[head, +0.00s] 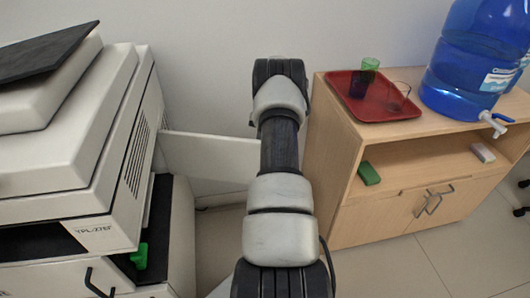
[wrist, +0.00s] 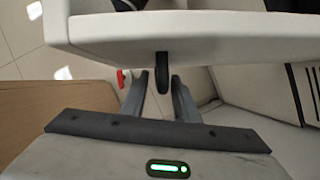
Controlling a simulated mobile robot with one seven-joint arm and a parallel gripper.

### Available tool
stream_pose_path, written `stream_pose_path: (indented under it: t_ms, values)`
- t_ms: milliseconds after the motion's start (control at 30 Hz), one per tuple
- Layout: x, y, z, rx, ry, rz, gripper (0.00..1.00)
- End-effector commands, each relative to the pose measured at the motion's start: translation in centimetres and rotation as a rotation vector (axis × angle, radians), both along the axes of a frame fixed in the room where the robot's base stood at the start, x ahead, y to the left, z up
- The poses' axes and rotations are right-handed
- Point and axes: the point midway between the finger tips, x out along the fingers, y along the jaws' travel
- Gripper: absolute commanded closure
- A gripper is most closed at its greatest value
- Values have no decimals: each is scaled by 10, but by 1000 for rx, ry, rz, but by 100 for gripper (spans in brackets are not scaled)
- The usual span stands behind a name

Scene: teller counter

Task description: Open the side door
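A white copier (head: 70,130) stands at the left in the head view. A flat white panel (head: 208,156), apparently its side door, juts out from the copier's right side towards my arm. In the wrist view the white panel (wrist: 100,30) spans the top, with a short black handle-like piece (wrist: 163,85) below its edge. My gripper (wrist: 159,75) has its two fingers apart, and the black piece shows between their tips. I cannot tell whether the fingers touch it. In the head view my arm hides the gripper.
A wooden cabinet (head: 340,180) stands to the right, bearing a red tray (head: 360,108) with cups and a blue water jug (head: 470,60). A green part (head: 140,257) shows in the copier's lower opening. The wall is close behind. Floor shows between copier and cabinet.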

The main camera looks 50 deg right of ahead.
Motion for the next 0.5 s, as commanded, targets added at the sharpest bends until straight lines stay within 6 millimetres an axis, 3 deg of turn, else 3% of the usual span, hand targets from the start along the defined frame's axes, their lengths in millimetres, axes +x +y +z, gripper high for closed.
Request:
stream_pose_path:
  t_ms: [167, 500]
  values:
    - [3, -6, 16, -2, -2, 0, 72]
    - [14, -32, 82, -3, -2, -1, 72]
